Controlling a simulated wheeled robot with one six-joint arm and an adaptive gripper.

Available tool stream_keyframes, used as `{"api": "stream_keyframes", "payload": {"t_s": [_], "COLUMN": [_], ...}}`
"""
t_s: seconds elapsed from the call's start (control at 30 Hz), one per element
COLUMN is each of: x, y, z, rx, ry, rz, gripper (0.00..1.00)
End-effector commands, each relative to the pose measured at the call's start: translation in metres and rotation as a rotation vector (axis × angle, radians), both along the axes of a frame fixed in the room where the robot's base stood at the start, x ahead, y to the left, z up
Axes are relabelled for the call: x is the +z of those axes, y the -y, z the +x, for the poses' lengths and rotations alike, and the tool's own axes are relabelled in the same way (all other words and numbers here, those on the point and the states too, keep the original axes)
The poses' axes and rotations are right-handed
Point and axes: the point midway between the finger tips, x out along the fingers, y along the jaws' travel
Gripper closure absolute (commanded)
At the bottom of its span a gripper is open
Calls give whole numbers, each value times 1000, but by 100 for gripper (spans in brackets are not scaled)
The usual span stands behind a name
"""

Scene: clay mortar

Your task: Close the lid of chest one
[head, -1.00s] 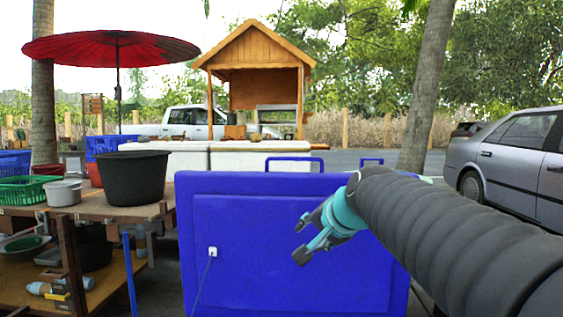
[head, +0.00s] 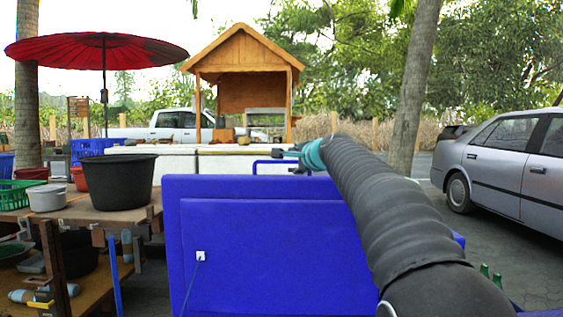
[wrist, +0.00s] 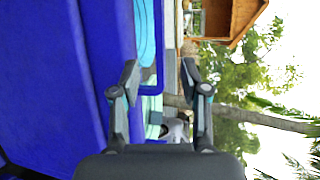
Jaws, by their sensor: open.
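The blue lid of a chest, which I take for chest one, stands raised and nearly upright (head: 270,235), its inner face towards me. A white fitting with a thin cord (head: 200,257) is on that face. The chest body is mostly out of view below. My gripper (head: 292,155) is at the lid's top edge, slightly above it, with fingers pointing left in the head view. In the wrist view my gripper (wrist: 160,75) is open and empty, and the lid (wrist: 60,75) fills the left side close beside one finger. I cannot tell whether they touch.
A wooden table with a black tub (head: 120,182) and a grey pot (head: 47,198) stands at left. Behind the lid are white chests (head: 225,160) and a blue handle-like bar (head: 262,162). Green bottles (head: 490,275) show at lower right. A silver car (head: 510,155) is parked at right.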

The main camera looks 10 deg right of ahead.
Motion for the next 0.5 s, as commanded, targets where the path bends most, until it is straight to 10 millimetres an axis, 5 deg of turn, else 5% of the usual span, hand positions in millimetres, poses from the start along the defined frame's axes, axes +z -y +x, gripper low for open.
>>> {"api": "stream_keyframes", "payload": {"t_s": [0.5], "x": [-12], "y": [-17], "z": [81], "rx": [1], "ry": [-1], "rz": [-1], "gripper": [55]}}
